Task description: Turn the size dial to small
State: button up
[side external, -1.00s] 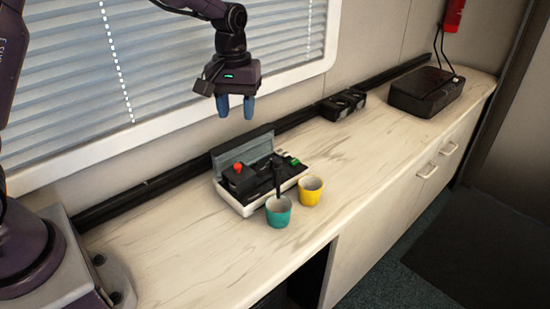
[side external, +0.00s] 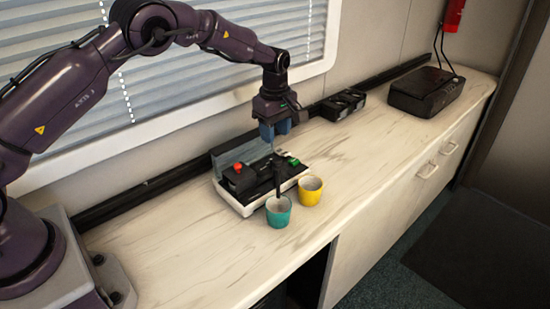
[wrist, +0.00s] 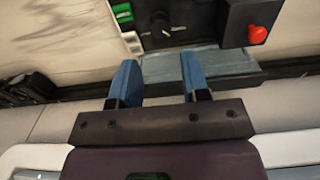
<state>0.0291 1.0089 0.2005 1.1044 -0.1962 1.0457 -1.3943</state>
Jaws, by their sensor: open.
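The machine (side external: 235,205) is a low black-and-white box with a raised grey back panel. In the wrist view a round black dial (wrist: 160,31) with a pale pointer mark sits on its dark top, between a green switch and a red knob. I take this as the size dial; its size labels are too small to read. My gripper (side external: 275,131) is open and empty, pointing down above the rear of the machine. In the wrist view its blue fingers (wrist: 158,70) straddle the grey panel's area, with the dial just beyond the tips, apart from them.
The red knob (wrist: 257,34) and green switch (wrist: 122,17) flank the dial, with small white buttons (wrist: 131,42) near the switch. A teal cup (side external: 279,213) and a yellow cup (side external: 310,191) stand in front. A black box (side external: 426,90) is far right.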

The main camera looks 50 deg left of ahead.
notch_tip(320, 180, down, 9)
jog(key=shift+r, duration=0.2)
jog(key=c, duration=0.6)
